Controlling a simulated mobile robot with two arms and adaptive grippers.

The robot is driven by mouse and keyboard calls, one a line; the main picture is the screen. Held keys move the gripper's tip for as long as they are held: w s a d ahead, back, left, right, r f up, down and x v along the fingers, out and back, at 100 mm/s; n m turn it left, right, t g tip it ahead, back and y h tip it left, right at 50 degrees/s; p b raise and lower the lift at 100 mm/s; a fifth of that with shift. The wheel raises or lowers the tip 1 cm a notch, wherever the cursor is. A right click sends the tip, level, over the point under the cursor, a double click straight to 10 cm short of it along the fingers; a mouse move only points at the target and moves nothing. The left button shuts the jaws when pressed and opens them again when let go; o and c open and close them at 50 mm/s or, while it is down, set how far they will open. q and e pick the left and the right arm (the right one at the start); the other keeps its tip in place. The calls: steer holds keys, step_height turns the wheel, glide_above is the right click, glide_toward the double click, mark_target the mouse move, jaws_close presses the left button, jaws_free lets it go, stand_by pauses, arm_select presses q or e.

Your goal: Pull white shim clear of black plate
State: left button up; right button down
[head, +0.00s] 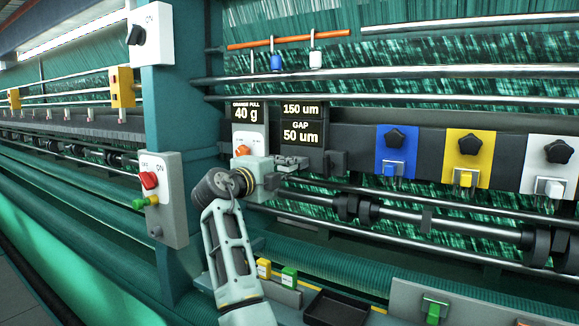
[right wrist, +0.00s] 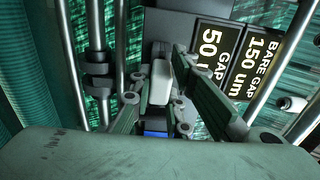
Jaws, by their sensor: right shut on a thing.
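My right gripper (head: 290,163) is at the dark fixture just below the gap display. In the right wrist view its two fingers (right wrist: 161,92) are shut on the white shim (right wrist: 160,80), a small pale block. The shim's far end meets a dark part (right wrist: 160,49), which I take to be the black plate. I cannot tell how deep the shim sits in it. In the head view the shim is too small and hidden to make out. My left gripper is not in view.
The gap display (head: 302,122) reads 150 um and gap 50 um; the pull gauge (head: 247,112) reads 40 g. Blue (head: 396,151), yellow (head: 470,158) and white (head: 548,167) plates with black knobs stand to the right. Metal rails (head: 400,210) run below. A switch box (head: 160,198) stands left.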

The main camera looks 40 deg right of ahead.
steer(key=shift+s+a+b, duration=0.25)
steer(key=shift+a+b, duration=0.35)
steer(key=shift+a, duration=0.1)
steer(key=shift+s+a, duration=0.15)
steer(key=shift+a, duration=0.15)
steer(key=shift+b+v, duration=1.15)
steer(key=shift+v, duration=0.5)
steer(key=shift+b+v, duration=0.45)
steer(key=shift+v, duration=0.55)
steer(key=shift+a, duration=0.1)
steer(key=shift+b+v, duration=0.8)
steer(key=shift+v, duration=1.15)
